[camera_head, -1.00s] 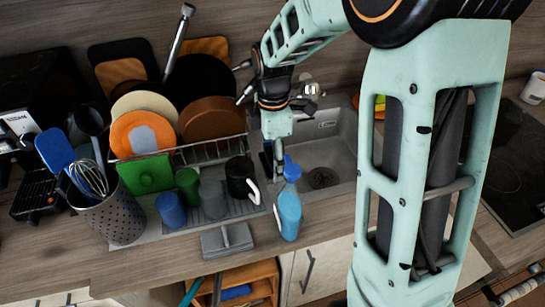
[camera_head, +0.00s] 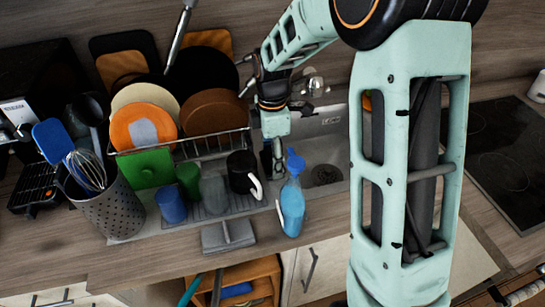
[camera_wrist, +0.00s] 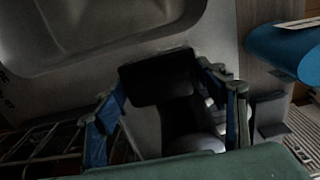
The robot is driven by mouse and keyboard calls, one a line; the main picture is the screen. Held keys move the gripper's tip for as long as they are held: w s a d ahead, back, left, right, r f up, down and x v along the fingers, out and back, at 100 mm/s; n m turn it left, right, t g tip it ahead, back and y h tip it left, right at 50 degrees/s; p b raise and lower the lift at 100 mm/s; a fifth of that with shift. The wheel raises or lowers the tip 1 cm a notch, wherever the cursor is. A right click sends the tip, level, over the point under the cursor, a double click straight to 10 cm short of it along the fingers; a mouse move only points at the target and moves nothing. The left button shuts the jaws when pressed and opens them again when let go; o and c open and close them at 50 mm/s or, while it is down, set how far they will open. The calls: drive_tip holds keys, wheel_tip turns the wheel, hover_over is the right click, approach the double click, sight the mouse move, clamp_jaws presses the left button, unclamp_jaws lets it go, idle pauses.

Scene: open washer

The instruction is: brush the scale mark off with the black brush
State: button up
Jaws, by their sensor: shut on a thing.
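My gripper (camera_head: 274,165) hangs over the left side of the sink, between the black mug and the blue spray bottle. In the wrist view my gripper (camera_wrist: 165,115) is shut on the black brush (camera_wrist: 158,78), which shows as a dark rectangular block between the fingers. The brush lies close to the rim of the grey sink (camera_wrist: 75,58); I cannot tell if it touches. In the head view the brush is hidden or too dark to make out. The sink (camera_head: 328,150) is partly covered by my arm there. I cannot make out the scale mark in either view.
The blue spray bottle (camera_head: 292,207) stands just in front of my gripper; it also shows in the wrist view (camera_wrist: 288,52). The black mug (camera_head: 242,172) and dish rack (camera_head: 205,150) are close on the left. A faucet (camera_head: 314,84) stands behind the sink.

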drive_tip(key=shift+f+b, duration=0.45)
drive_tip(key=shift+f, duration=0.45)
idle(0.3)
drive_tip(key=shift+s+r, duration=0.1)
drive_tip(key=shift+s+d+r, duration=0.1)
drive_tip(key=shift+s+d, duration=0.1)
drive_tip(key=shift+s, duration=0.5)
drive_tip(key=shift+s+d, duration=0.15)
drive_tip(key=shift+s, duration=0.55)
drive_tip(key=shift+w, duration=0.1)
drive_tip(key=shift+w+a+p, duration=0.2)
drive_tip(key=shift+w, duration=0.5)
drive_tip(key=shift+w+a+p, duration=0.15)
drive_tip(key=shift+w+p, duration=0.05)
drive_tip(key=shift+w, duration=0.5)
